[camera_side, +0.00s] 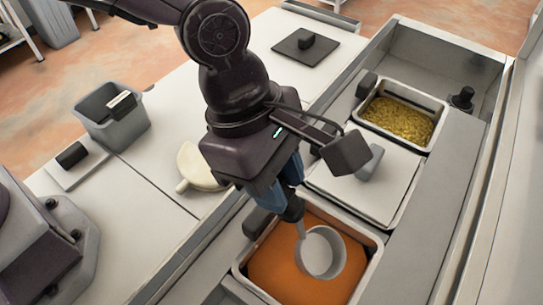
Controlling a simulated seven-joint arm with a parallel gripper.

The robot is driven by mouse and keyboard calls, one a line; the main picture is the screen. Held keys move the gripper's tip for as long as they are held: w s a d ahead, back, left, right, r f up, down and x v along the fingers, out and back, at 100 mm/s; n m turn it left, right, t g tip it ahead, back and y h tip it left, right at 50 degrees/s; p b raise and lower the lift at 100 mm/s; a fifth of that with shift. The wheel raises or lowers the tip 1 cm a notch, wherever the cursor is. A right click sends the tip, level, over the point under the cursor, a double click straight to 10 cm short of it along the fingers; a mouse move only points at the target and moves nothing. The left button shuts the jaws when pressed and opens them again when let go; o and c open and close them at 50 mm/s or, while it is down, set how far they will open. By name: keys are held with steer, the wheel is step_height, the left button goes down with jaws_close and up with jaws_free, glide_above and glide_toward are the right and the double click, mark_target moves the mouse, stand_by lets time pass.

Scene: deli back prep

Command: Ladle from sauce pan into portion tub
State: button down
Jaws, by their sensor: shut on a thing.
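The sauce pan (373,240) is a rectangular metal pan set in the counter well, filled with orange sauce (278,262). My gripper (291,205) is above the pan's far left part, shut on the ladle's dark handle. The ladle (322,252) has a round grey metal bowl, which sits at or in the sauce surface.
A lidded pan (372,188) and a pan of yellow food (398,119) sit behind the sauce pan. A pale round item with a tab (197,167) lies left of my arm. A dark board with a knob (305,46) lies at the back.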

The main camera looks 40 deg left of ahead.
step_height(320, 180, down, 8)
steer(key=shift+r, duration=0.2)
stand_by(0.5)
steer(key=shift+f, duration=0.1)
steer(key=shift+f, duration=0.2)
stand_by(0.9)
